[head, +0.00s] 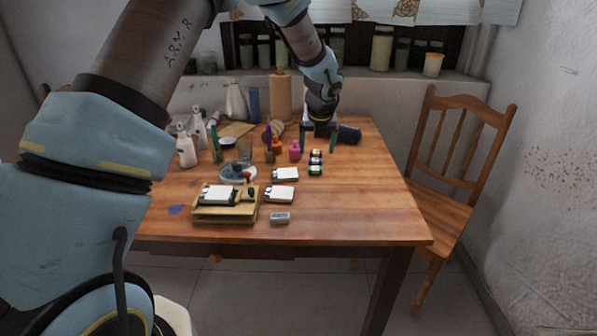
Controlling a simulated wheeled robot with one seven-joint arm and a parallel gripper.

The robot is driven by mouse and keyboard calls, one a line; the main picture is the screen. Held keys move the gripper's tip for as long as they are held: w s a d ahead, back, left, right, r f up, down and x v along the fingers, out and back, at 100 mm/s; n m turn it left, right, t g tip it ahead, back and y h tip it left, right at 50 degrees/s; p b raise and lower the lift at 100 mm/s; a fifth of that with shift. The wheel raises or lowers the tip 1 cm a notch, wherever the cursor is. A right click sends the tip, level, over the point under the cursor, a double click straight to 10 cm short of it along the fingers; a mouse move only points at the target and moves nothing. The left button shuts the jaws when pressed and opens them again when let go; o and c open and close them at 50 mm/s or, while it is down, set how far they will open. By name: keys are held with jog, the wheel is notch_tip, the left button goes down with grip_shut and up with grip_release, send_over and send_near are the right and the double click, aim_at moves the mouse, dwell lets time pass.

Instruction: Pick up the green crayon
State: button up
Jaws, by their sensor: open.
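My gripper (318,146) is over the back right part of the wooden table, pointing down. Its two thin teal fingers stand apart, and I see nothing held between them. A slim green upright object (215,138) stands at the back left, beside the white bottles, well to the left of my gripper. It may be the green crayon, but it is too small to be sure. No other crayon can be made out clearly. Things behind my gripper are partly hidden.
Small paint jars (315,163) and a pink bottle (295,150) stand close in front of my gripper. A dark blue roll (349,134) lies right of it. White boxes (279,194) and a wooden tray (224,214) are nearer. The table's right front is clear. A chair (447,205) stands at right.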

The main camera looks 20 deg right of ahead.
aim_at(315, 169)
jog(key=x, duration=0.4)
jog(key=shift+w+a+p, duration=0.1)
jog(key=shift+p, duration=0.2)
jog(key=shift+d+p+x, duration=0.15)
jog(key=shift+p+x, duration=0.35)
jog(key=shift+x, duration=1.1)
jog(key=shift+d+p+x, duration=0.1)
jog(key=shift+p+x, duration=0.35)
jog(key=shift+x, duration=1.15)
jog(key=c, duration=1.4)
notch_tip(315, 169, up, 10)
jog(key=shift+r+b, duration=0.1)
jog(key=shift+b, duration=0.85)
